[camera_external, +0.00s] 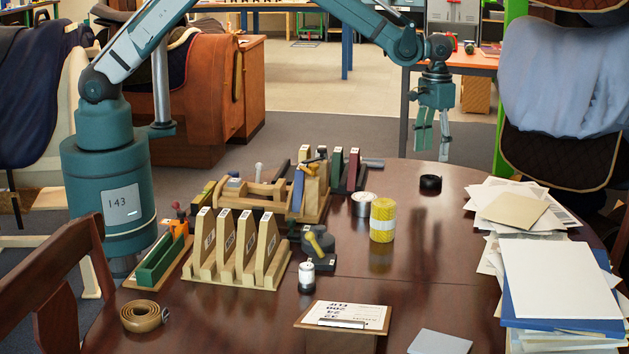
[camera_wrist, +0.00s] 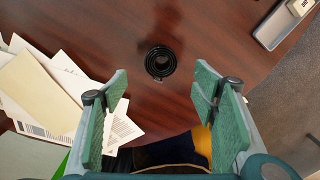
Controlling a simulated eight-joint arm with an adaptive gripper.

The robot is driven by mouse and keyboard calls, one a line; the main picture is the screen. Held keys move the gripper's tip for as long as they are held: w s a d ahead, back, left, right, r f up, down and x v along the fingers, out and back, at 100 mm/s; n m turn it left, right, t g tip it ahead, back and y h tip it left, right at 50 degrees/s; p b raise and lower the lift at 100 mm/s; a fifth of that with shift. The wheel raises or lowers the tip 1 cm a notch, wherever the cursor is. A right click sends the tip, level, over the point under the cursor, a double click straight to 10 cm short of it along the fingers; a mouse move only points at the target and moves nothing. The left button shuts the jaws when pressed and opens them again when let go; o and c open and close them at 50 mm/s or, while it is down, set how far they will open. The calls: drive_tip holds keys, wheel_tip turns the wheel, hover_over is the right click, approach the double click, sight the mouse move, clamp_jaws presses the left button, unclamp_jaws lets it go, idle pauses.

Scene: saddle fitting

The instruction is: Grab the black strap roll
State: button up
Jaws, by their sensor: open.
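The black strap roll (camera_external: 430,183) lies on the dark wooden table near its far edge in the external view. In the wrist view the black strap roll (camera_wrist: 160,62) shows as a coil at the upper middle, centred between the fingers but beyond their tips. My gripper (camera_external: 433,150) hangs pointing down at the far edge of the table, above the height of the roll and apart from it. In the wrist view my gripper (camera_wrist: 160,80) is open and empty, with its green fingers at left and right.
A stack of papers and folders (camera_external: 560,280) covers the table's right side. A yellow roll (camera_external: 382,220), a tin (camera_external: 364,204) and wooden racks (camera_external: 240,250) stand to the left. A tan strap roll (camera_external: 145,317) lies at the front left. Bare table surrounds the black roll.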

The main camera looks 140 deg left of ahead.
sight(430, 178)
drive_tip(key=shift+s+a+f, duration=0.15)
drive_tip(key=shift+a+f, duration=0.05)
drive_tip(key=shift+f, duration=1.3)
drive_tip(key=shift+d+f+b, duration=0.15)
drive_tip(key=shift+f+b, duration=0.2)
drive_tip(key=shift+f, duration=0.95)
drive_tip(key=shift+d+f+b, duration=0.1)
drive_tip(key=shift+f+b, duration=0.2)
drive_tip(key=shift+f, duration=1)
drive_tip(key=c, duration=1.1)
drive_tip(key=shift+o, duration=0.2)
